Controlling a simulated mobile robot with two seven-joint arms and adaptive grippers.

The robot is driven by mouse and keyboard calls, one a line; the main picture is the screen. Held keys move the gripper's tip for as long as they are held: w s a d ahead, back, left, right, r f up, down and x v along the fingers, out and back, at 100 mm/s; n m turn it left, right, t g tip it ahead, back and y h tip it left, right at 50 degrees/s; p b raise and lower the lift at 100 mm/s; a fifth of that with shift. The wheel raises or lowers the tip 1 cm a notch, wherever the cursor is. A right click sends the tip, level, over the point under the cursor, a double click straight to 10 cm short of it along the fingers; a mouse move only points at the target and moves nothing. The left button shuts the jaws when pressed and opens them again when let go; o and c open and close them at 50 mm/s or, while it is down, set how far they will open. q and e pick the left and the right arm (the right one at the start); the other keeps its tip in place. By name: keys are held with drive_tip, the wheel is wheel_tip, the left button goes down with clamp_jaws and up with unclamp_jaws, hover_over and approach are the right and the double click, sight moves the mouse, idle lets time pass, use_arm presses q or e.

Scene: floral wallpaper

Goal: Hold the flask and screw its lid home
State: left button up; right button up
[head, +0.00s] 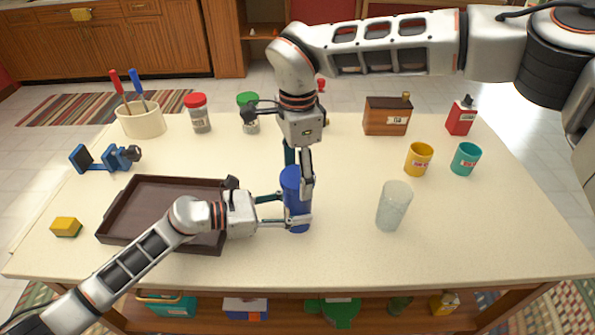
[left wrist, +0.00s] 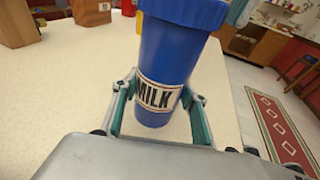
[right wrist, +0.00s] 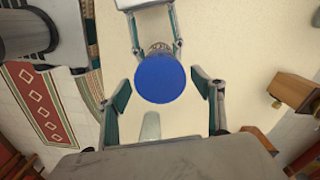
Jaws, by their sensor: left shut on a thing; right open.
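The blue flask (head: 297,208) stands upright on the table, and its MILK label shows in the left wrist view (left wrist: 158,94). My left gripper (head: 288,212) is shut on the flask's lower body from the left. The wider blue lid (left wrist: 185,10) sits on top of the flask; it shows as a round disc in the right wrist view (right wrist: 160,78). My right gripper (head: 298,170) points down over the lid, open, with one finger on each side and gaps between fingers and lid. I cannot tell how tightly the lid is seated.
A brown tray (head: 128,238) lies left of the flask, under my left arm. A clear glass (head: 393,207) stands to the right, with yellow (head: 418,160) and teal (head: 465,160) cups beyond. The table front is clear.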

drive_tip(key=n, duration=0.3)
drive_tip(key=shift+n, duration=0.4)
drive_tip(key=n, duration=0.4)
drive_tip(key=shift+c, duration=0.4)
drive_tip(key=c, duration=0.7)
drive_tip(key=m, duration=0.6)
drive_tip(key=shift+m, duration=0.3)
drive_tip(key=shift+c, duration=0.4)
drive_tip(key=m, duration=0.6)
drive_tip(key=o, duration=0.9)
drive_tip(key=shift+c, duration=0.2)
